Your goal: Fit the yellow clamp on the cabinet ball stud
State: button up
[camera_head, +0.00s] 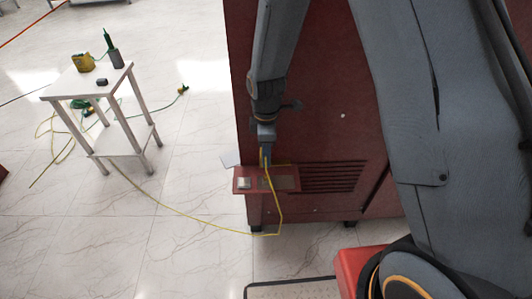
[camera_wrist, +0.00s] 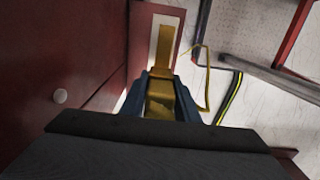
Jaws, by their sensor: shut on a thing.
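My gripper (camera_head: 266,156) points down beside the front of the dark red cabinet (camera_head: 330,130), just above a small red shelf. In the wrist view my gripper (camera_wrist: 160,88) is shut on the yellow clamp (camera_wrist: 160,104), which sits between the dark blue fingers. A flat yellow part (camera_wrist: 165,48) shows beyond the fingertips; I cannot tell if it belongs to the clamp. A small pale round knob, apparently the ball stud (camera_head: 344,115), is on the cabinet face right of my gripper. It shows at left in the wrist view (camera_wrist: 60,96), apart from the clamp.
The red shelf (camera_head: 240,186) juts from the cabinet beside a louvred vent (camera_head: 340,177). A yellow cable (camera_head: 190,216) runs from near my gripper across the floor toward a white table (camera_head: 66,84) with tools. Open tiled floor lies between table and cabinet.

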jog(key=b, duration=0.2)
send_over(266, 176)
jog(key=shift+f, duration=2.6)
jog(key=shift+f+b, duration=0.4)
jog(key=shift+f, duration=0.05)
jog(key=shift+f+b, duration=0.4)
jog(key=shift+f, duration=0.5)
jog(key=shift+f+b, duration=0.65)
jog(key=shift+f, duration=0.6)
jog(key=o, duration=1.1)
